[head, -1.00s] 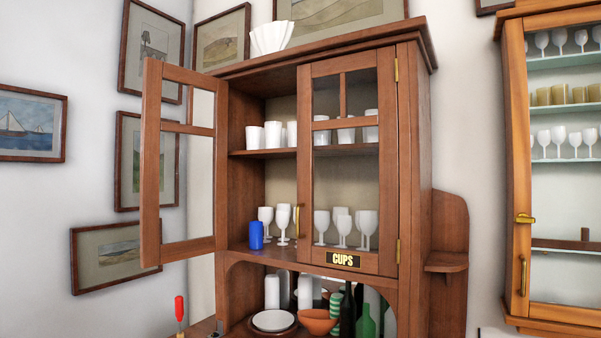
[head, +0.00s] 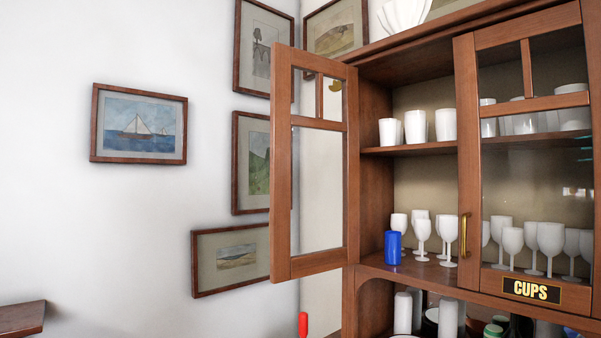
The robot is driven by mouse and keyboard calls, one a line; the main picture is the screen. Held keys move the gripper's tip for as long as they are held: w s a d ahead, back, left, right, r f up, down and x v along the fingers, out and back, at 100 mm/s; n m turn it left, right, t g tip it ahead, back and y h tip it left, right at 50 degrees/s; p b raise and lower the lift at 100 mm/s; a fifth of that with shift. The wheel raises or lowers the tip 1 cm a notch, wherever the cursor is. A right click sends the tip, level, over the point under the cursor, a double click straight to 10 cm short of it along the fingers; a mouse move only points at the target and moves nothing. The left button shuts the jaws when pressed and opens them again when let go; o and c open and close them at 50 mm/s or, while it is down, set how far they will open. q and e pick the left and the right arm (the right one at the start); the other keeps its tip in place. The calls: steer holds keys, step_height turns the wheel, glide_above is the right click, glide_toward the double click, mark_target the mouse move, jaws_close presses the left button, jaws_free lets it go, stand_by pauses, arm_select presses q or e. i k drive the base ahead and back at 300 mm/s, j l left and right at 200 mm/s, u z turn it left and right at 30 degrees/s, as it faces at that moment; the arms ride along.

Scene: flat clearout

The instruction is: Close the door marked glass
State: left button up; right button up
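The brown wooden cabinet has two glazed doors. Its left door (head: 283,165) stands swung open toward me, and I see its inner side with no marking visible on it. The right door (head: 466,150) is closed and bears a black plate reading CUPS (head: 531,290). It has a brass handle (head: 464,235). No plate reading glass is in view; whether one is on the left door's outer face is hidden. Neither of my grippers is in view.
White cups (head: 416,126) stand on the upper shelf. White goblets (head: 423,235) and a blue cup (head: 393,248) stand on the lower shelf near the open side. A red-topped object (head: 303,324) is below the open door. A wooden edge (head: 22,318) shows at lower left.

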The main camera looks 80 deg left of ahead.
mark_target(284, 268)
steer(key=k+j+u, duration=0.25)
steer(key=j, duration=0.65)
steer(key=j+u, duration=0.25)
steer(key=j, duration=2.4)
